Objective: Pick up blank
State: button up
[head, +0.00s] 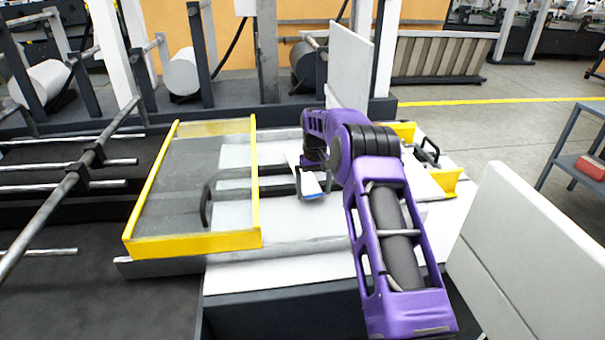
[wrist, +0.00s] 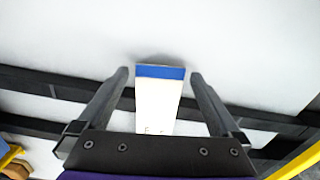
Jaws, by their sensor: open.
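The blank (wrist: 159,102) is a narrow white piece with a blue band across its far end and small print near its close end. In the wrist view it lies between the two fingers of my gripper (wrist: 160,76), with a visible gap on each side. My gripper is open and its fingertips reach about as far as the blue band. In the head view, my gripper (head: 313,193) is low over the white machine bed, and a bit of the blank (head: 309,184) shows beside it. My arm hides part of the bed.
A clear guard with a yellow frame (head: 256,190) stands close on the left, with a dark curved handle (head: 207,200). A white upright panel (head: 350,65) rises behind my arm. A large white panel (head: 530,250) stands at the right. A shelf with a red box (head: 590,167) is farther right.

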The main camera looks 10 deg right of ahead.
jog(key=c, duration=1.2)
